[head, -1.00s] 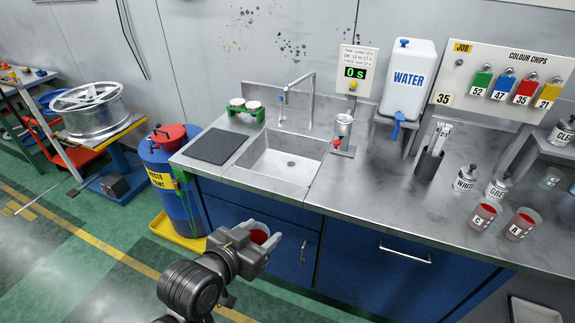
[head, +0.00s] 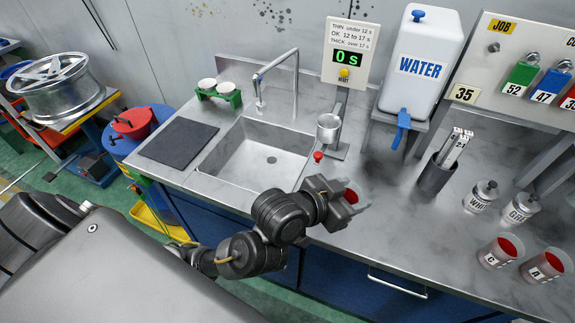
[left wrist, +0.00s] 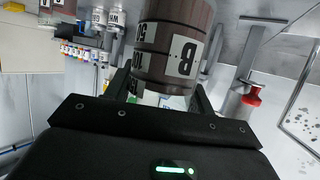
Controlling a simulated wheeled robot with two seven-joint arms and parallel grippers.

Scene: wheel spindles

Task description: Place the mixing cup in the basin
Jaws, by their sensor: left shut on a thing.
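My left gripper (head: 346,205) is shut on the mixing cup (head: 351,195), which holds red paint and is mostly hidden by the gripper in the head view. In the left wrist view the cup (left wrist: 172,55) sits between the fingers, with dark red-brown contents and a label with the letter B. The basin (head: 222,168) is a steel sink let into the counter, and it looks empty. The gripper and cup are to the right of the basin, by the counter's front edge. My right gripper is not in view.
A tap (head: 296,75) stands behind the basin. A steel viscosity cup on a stand (head: 328,122) with a red knob (head: 318,156) is right of it. A dark mat (head: 178,142) lies left. Paint cups C (head: 492,258) and A (head: 540,270) stand at right.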

